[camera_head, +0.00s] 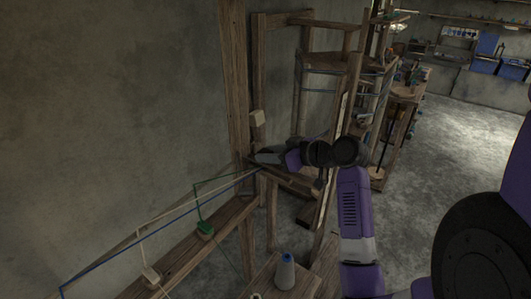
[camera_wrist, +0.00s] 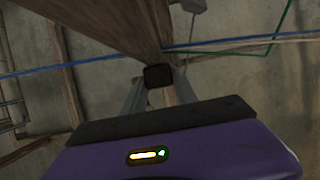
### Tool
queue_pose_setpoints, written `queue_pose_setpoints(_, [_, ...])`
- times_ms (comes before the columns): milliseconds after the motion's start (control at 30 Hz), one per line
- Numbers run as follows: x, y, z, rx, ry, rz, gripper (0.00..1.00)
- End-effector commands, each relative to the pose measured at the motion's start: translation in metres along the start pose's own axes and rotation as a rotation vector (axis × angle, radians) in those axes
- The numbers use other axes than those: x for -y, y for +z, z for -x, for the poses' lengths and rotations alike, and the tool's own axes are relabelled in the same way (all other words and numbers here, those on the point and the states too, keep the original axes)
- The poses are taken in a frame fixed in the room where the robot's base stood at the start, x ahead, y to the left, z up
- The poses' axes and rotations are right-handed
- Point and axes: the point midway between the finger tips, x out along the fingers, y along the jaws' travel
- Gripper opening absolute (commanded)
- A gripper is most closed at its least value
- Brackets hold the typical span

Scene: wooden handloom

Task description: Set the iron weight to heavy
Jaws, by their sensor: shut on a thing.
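In the wrist view, a small dark square block (camera_wrist: 158,75), which looks like the iron weight, sits between the two grey fingers of my gripper (camera_wrist: 160,84). The fingers are shut on it. It lies against a wooden beam (camera_wrist: 110,30) of the loom. In the head view, my gripper (camera_head: 254,160) reaches left to the tall wooden post (camera_head: 236,80), about halfway up the frame. The block cannot be made out there. No marking for heavy can be read in either view.
Blue and pale cords (camera_head: 140,229) run close to my gripper from the lower left. A blue-grey cone (camera_head: 285,271) stands below.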

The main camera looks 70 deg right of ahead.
Motion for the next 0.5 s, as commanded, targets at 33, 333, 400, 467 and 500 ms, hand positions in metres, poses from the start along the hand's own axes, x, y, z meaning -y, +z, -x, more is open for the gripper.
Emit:
queue_pose_setpoints(33, [0.0, 0.005, 0.011, -0.001, 0.002, -0.004, 0.0])
queue_pose_setpoints(333, [0.0, 0.029, 0.069, -0.001, 0.001, -0.003, 0.0])
queue_pose_setpoints(400, [0.0, 0.03, 0.074, -0.001, 0.001, -0.001, 0.0])
queue_pose_setpoints(467, [0.0, 0.031, 0.075, -0.001, 0.001, -0.001, 0.0])
queue_pose_setpoints(500, [0.0, 0.031, 0.076, 0.0, 0.001, 0.0, 0.0])
